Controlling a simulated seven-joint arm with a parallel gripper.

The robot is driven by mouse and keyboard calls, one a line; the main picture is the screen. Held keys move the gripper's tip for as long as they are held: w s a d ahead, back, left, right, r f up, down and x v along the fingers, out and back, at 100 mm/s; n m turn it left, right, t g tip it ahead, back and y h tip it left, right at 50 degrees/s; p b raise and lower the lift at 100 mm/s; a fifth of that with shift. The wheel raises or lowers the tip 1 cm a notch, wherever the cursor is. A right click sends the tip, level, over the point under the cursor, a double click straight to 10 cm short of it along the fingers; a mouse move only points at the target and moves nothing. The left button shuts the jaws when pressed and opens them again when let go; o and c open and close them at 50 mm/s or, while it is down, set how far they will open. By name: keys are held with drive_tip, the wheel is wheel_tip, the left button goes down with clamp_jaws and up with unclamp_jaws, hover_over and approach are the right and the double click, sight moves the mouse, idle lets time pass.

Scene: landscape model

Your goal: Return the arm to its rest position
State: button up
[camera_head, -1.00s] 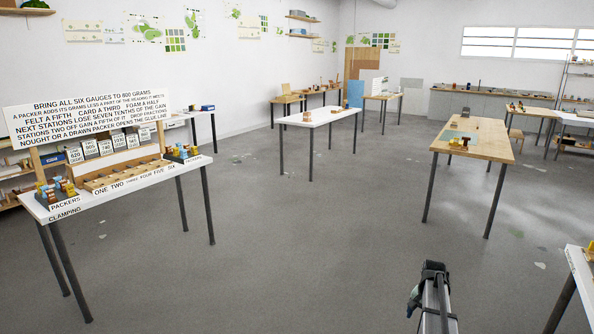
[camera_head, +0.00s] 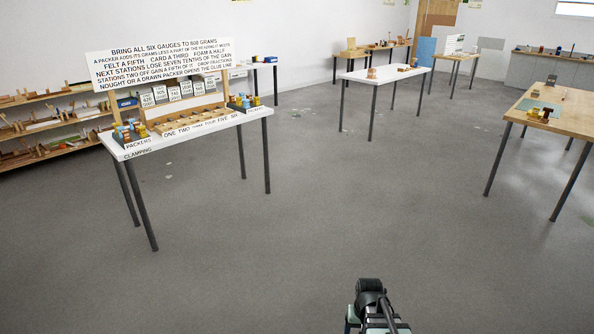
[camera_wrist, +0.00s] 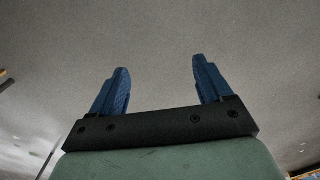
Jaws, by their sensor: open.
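My gripper shows in the wrist view with two blue fingers (camera_wrist: 160,85) spread wide apart and nothing between them. In the head view, part of my arm (camera_head: 375,305) shows at the bottom, right of centre, over open floor. The fingers cannot be made out there. The arm is apart from every table.
A white table (camera_head: 205,125) at the left bears a lettered sign (camera_head: 165,58), a wooden rack (camera_head: 190,124) and small coloured packers (camera_head: 130,131). Another white table (camera_head: 385,75) stands at centre back, a wooden table (camera_head: 560,110) at the right. The grey floor (camera_head: 300,220) between is clear.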

drive_tip(key=s+a+f+g, duration=0.1)
drive_tip(key=s+f+g, duration=0.1)
drive_tip(key=s+f, duration=0.5)
drive_tip(key=s+f+g, duration=0.2)
drive_tip(key=s+f, duration=0.5)
drive_tip(key=s, duration=0.7)
drive_tip(key=s+a+f+n+g, duration=0.1)
drive_tip(key=s+f+g, duration=0.1)
drive_tip(key=s+f, duration=0.5)
drive_tip(key=s, duration=0.4)
drive_tip(key=shift+a+g, duration=0.35)
drive_tip(key=shift+g, duration=0.05)
